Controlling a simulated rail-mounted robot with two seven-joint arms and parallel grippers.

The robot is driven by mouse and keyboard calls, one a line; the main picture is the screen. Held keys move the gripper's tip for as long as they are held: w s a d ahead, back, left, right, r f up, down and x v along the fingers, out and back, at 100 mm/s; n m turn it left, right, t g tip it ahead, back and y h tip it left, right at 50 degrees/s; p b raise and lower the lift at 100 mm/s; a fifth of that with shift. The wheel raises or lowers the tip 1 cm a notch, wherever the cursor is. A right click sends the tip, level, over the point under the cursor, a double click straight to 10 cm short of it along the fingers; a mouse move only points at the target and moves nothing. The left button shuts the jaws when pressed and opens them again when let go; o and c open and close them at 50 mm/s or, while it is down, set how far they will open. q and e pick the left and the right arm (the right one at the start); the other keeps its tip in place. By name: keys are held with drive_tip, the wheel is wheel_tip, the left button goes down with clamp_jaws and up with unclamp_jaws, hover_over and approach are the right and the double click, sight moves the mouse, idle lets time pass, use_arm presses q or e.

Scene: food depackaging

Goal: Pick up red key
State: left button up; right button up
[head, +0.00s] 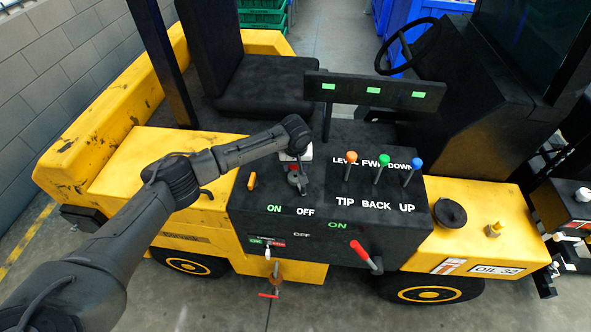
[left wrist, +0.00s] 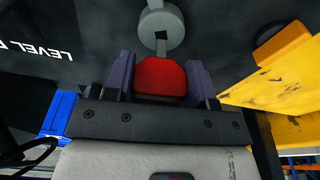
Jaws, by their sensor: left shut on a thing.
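The red key (left wrist: 160,77) shows in the left wrist view, its red head between the two fingers of my left gripper (left wrist: 160,82). Its short grey shaft points at a round grey lock (left wrist: 161,25) with a dark slot; I cannot tell whether the tip is still inside the slot. My right gripper is not in view.
An orange switch (head: 252,181) stands left of the gripper. Levers with orange (head: 351,158), green (head: 384,160) and blue (head: 416,164) knobs stand to the right. A red-handled lever (head: 360,250) sticks out of the panel's front. A black board with green lights (head: 374,90) stands behind.

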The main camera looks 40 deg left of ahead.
use_arm(q)
drive_tip(key=w+d+r, duration=0.3)
drive_tip(key=d+r, duration=0.4)
drive_tip(key=d, duration=0.4)
drive_tip(key=shift+d+r, duration=0.15)
drive_tip(key=shift+r, duration=0.2)
drive_tip(key=shift+p, duration=0.65)
